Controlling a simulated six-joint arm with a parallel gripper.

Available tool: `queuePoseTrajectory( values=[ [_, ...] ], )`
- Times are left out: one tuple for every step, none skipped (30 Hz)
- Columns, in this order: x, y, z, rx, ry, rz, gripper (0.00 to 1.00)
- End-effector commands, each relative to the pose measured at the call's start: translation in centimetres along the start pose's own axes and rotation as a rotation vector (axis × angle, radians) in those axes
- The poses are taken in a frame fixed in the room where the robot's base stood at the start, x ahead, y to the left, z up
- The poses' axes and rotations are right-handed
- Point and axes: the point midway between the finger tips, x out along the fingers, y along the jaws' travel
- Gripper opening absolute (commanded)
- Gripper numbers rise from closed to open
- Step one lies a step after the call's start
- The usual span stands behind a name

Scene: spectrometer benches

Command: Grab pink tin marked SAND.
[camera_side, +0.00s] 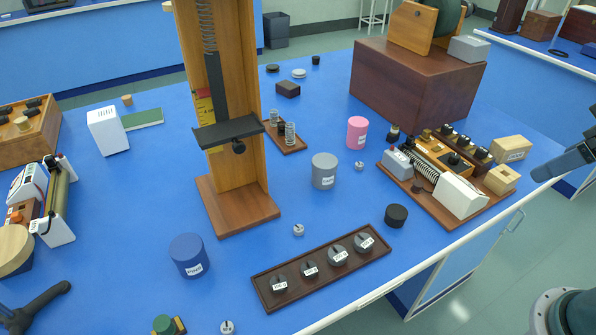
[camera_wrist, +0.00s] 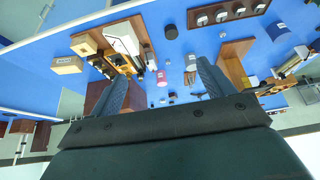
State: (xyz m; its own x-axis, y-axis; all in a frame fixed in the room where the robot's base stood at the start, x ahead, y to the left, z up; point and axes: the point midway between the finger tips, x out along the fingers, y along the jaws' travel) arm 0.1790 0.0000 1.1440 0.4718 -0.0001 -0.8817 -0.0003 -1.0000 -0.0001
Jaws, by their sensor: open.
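The pink tin (camera_side: 357,133) stands upright on the blue bench, right of centre in the side view. A small white label shows low on its side, too small to read. The pink tin also shows in the wrist view (camera_wrist: 161,79), between the fingers and some way off. My gripper (camera_side: 566,154) is at the right edge of the side view, beyond the bench's front edge and well apart from the tin. In the wrist view my gripper (camera_wrist: 160,72) has its two fingers spread, with nothing held between them.
A board with a coil and white box (camera_side: 460,194) lies between my gripper and the pink tin. A grey tin (camera_side: 324,171) and a blue tin (camera_side: 188,255) stand left of it. A large brown box (camera_side: 417,85) is behind. A tray of weights (camera_side: 320,267) lies in front.

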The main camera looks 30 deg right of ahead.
Motion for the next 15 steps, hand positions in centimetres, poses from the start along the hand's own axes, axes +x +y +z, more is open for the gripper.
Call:
queuePoseTrajectory(
  values=[
    [0.0, 0.0, -0.01, 0.0, 0.0, 0.0, 0.81],
    [0.0, 0.0, -0.01, 0.0, 0.0, 0.0, 0.81],
    [0.0, 0.0, -0.01, 0.0, 0.0, 0.0, 0.8],
    [0.0, 0.0, -0.01, 0.0, 0.0, 0.0, 0.8],
    [0.0, 0.0, -0.01, 0.0, 0.0, 0.0, 0.8],
    [0.0, 0.0, -0.01, 0.0, 0.0, 0.0, 0.8],
    [0.0, 0.0, -0.01, 0.0, 0.0, 0.0, 0.8],
    [0.0, 0.0, -0.01, 0.0, 0.0, 0.0, 0.8],
    [0.0, 0.0, -0.02, 0.0, 0.0, 0.0, 0.8],
    [0.0, 0.0, -0.03, 0.0, 0.0, 0.0, 0.8],
    [0.0, 0.0, -0.06, 0.0, 0.0, 0.0, 0.8],
    [-0.01, 0.0, -0.15, -0.001, 0.0, 0.0, 0.8],
    [-0.02, -0.01, -0.26, -0.002, 0.0, 0.0, 0.8],
    [-0.03, -0.01, -0.4, -0.002, -0.001, 0.0, 0.8],
    [-0.04, -0.01, -0.66, -0.004, -0.001, -0.001, 0.8]
  ],
)
